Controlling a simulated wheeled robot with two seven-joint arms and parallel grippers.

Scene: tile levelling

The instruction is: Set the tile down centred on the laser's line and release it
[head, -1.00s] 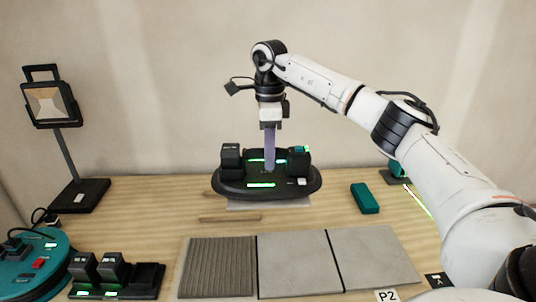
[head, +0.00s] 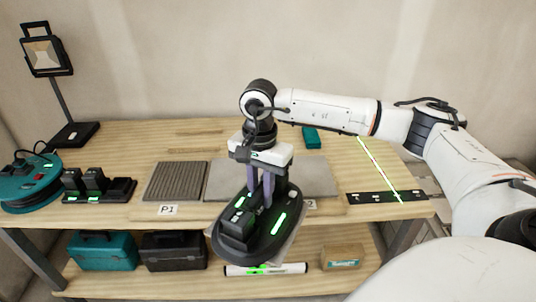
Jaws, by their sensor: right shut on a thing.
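My right gripper (head: 261,185) is shut on a black oval suction lifter (head: 282,205) with green lights. A grey tile (head: 292,245) shows under the lifter's right edge, mostly hidden by it. Lifter and tile are in the air, tilted in the picture, in front of the bench's front edge. The laser's green line (head: 380,168) runs across the bench on the right, down to a black marked strip (head: 370,198) at the front edge. The tile is well to the left of this line. My left gripper is not in view.
A ribbed grey panel (head: 175,182) and smooth grey slabs (head: 222,178) lie on the bench (head: 130,140). A teal block (head: 310,137) lies behind them. Black chargers (head: 120,188) and a lamp (head: 74,133) stand left. The shelf below holds toolboxes (head: 103,251) and a small carton (head: 341,258).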

